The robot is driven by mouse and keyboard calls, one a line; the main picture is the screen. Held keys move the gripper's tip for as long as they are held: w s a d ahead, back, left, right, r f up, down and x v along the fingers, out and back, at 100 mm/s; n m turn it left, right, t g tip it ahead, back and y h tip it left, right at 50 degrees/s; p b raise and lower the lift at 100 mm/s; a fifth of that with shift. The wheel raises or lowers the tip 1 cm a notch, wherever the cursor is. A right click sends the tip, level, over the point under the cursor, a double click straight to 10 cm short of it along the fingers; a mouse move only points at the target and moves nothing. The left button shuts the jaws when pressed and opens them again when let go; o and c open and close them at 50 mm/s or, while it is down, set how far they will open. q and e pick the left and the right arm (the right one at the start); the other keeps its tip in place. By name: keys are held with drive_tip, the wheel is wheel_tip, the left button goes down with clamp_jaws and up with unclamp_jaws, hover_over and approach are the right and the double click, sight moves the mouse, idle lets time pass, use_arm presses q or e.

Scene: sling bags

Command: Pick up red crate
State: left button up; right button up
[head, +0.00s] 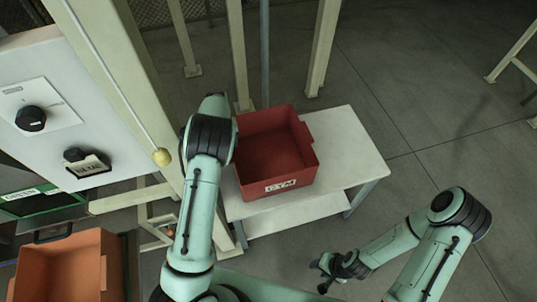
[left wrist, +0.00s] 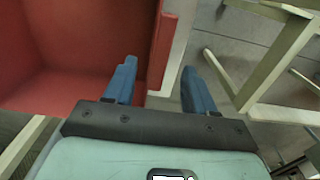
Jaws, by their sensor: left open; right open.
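The red crate (head: 290,183) is empty and stands upright on a small white table (head: 345,150), with a white label on its front. My left arm reaches to the crate's left side and hides the left gripper in the head view. In the left wrist view my left gripper (left wrist: 157,80) is open. The red crate's wall (left wrist: 161,45) shows between its two blue fingers, one over the crate's inside and one outside. I cannot tell if they touch it. My right gripper (head: 322,277) is open and empty, low in front of the table.
An orange crate (head: 62,262) sits at the lower left.

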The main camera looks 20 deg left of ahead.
use_arm(q)
wheel_tip(320, 180, down, 6)
drive_tip(key=shift+w+r, duration=0.1)
clamp_jaws()
idle(0.4)
